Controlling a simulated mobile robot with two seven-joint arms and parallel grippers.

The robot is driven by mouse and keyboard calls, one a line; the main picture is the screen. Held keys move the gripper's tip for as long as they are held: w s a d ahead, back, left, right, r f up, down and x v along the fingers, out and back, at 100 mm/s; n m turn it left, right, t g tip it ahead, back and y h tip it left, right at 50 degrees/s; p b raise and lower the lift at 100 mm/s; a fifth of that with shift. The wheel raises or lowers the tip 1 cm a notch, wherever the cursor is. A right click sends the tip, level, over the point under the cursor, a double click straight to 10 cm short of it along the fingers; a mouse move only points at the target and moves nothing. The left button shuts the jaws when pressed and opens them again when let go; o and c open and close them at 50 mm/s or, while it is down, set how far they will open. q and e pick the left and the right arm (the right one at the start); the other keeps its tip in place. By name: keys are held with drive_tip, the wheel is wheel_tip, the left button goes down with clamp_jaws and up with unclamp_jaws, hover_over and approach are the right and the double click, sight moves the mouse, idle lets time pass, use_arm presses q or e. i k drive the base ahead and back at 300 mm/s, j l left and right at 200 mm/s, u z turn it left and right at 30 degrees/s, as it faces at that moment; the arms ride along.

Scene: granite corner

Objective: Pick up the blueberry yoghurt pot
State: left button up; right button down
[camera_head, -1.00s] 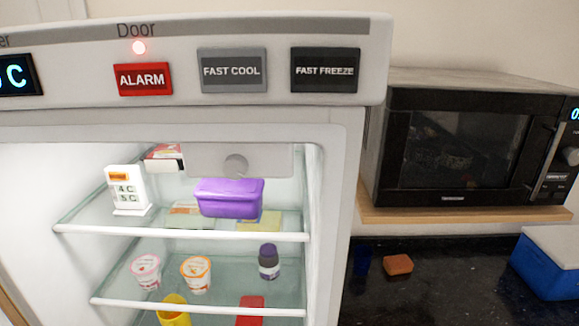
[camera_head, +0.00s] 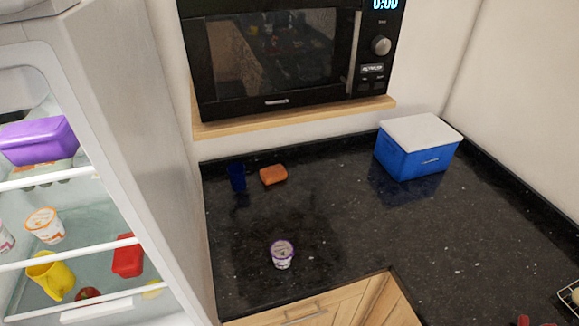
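A small white pot with a purple rim (camera_head: 281,254) stands upright on the black granite counter, near its front edge. Its purple marking fits blueberry yoghurt, but the label is too small to read. In the open fridge at the left, a pot with an orange rim (camera_head: 45,226) stands on a shelf, and part of a pink-marked pot (camera_head: 5,240) shows at the picture's left edge. Neither of my grippers is in view.
A blue cool box (camera_head: 416,150) with a white lid stands at the back right. A dark blue cup (camera_head: 237,177) and an orange-brown block (camera_head: 273,175) are by the back wall. The microwave (camera_head: 280,50) sits on a wooden shelf above. The counter around the purple-rimmed pot is clear.

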sight(281, 251)
drive_tip(key=i+l+u, duration=0.4)
drive_tip(key=l, duration=0.15)
drive_tip(key=i+l+u, duration=0.35)
drive_tip(key=l, duration=0.25)
drive_tip(key=l+u, duration=0.2)
drive_tip(key=l, duration=0.15)
drive_tip(key=i+l+u, duration=0.2)
drive_tip(key=l, duration=0.2)
drive_tip(key=k, duration=0.05)
